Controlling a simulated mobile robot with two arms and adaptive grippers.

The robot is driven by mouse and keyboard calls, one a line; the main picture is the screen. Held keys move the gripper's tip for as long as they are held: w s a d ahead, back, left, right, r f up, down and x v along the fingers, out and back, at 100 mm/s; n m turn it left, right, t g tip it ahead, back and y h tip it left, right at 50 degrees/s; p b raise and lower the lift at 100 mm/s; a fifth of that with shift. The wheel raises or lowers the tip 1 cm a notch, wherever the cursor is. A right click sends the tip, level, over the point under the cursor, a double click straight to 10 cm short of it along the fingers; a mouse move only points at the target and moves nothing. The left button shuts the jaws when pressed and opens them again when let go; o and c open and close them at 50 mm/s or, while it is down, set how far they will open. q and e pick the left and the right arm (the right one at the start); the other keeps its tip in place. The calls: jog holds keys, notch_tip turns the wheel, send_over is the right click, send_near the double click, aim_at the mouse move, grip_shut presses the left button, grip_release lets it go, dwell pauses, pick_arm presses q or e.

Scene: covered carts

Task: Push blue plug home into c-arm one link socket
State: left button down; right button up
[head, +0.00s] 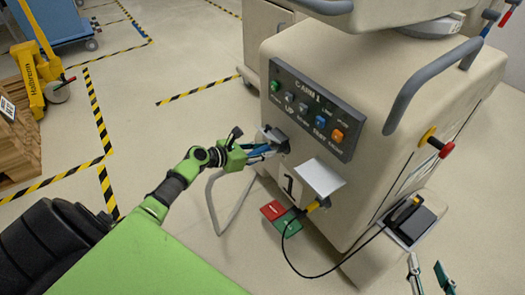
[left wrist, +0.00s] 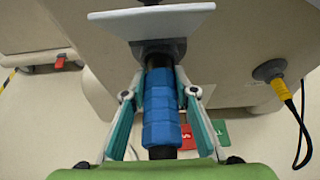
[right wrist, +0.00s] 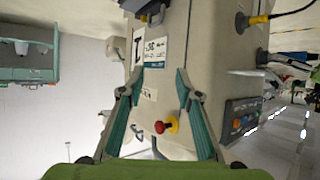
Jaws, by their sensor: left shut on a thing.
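The blue plug (left wrist: 160,108) is a ribbed blue cylinder with black ends. My left gripper (head: 266,150) is shut on it, with one finger on each side in the left wrist view (left wrist: 160,92). The plug points straight at the grey link socket (left wrist: 157,50) on the C-arm 1 cart. Its black front end meets the socket opening, and a short black length shows between blue body and socket. How deep it sits cannot be told. In the head view the socket (head: 276,138) is partly hidden by the gripper. My right gripper (head: 430,278) is open and empty at the lower right.
The beige cart (head: 400,110) carries a button panel (head: 318,108), a grey flap (head: 320,177) and a red-and-yellow knob (head: 437,142). A yellow plug (head: 318,205) with a black cable sits below the flap.

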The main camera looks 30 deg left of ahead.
pick_arm(q)
jog(key=shift+w, duration=0.15)
jog(key=shift+w+d, duration=0.15)
jog(key=shift+w, duration=0.15)
jog(key=shift+w, duration=0.1)
jog(key=shift+w+d+r, duration=0.1)
jog(key=shift+w, duration=0.05)
jog(key=c, duration=1.8)
grip_release()
jog(key=shift+o, duration=1.2)
jog(key=shift+w+d, duration=0.1)
jog(key=shift+s+a, duration=0.2)
jog(key=shift+s, duration=0.2)
jog(key=v, duration=1.1)
jog(key=shift+r, duration=0.15)
